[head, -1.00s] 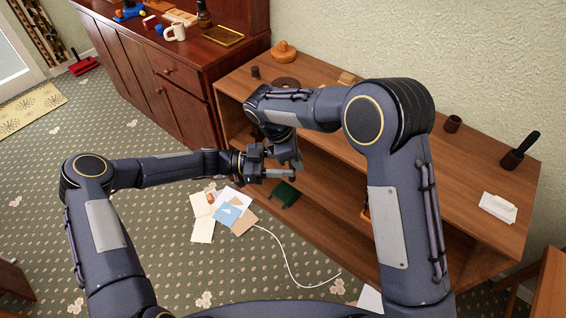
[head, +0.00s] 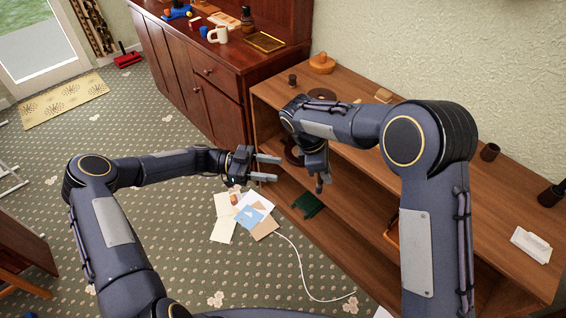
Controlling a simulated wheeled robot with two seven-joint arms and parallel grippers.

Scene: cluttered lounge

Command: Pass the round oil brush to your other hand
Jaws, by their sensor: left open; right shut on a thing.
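My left gripper (head: 277,168) is open and empty, its two fingers apart and pointing right, in front of the shelf unit. My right gripper (head: 320,184) points down just right of it, near the shelf unit's front edge, with a clear gap between the two. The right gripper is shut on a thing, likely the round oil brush. The brush is too small or too hidden behind the gripper to make out its shape.
A long wooden shelf unit (head: 450,165) stands along the wall. A dark red cabinet (head: 215,95) stands behind at left. A green object (head: 308,205) is low in the shelf unit. Papers (head: 245,215) and a white cord (head: 300,265) lie on the carpet.

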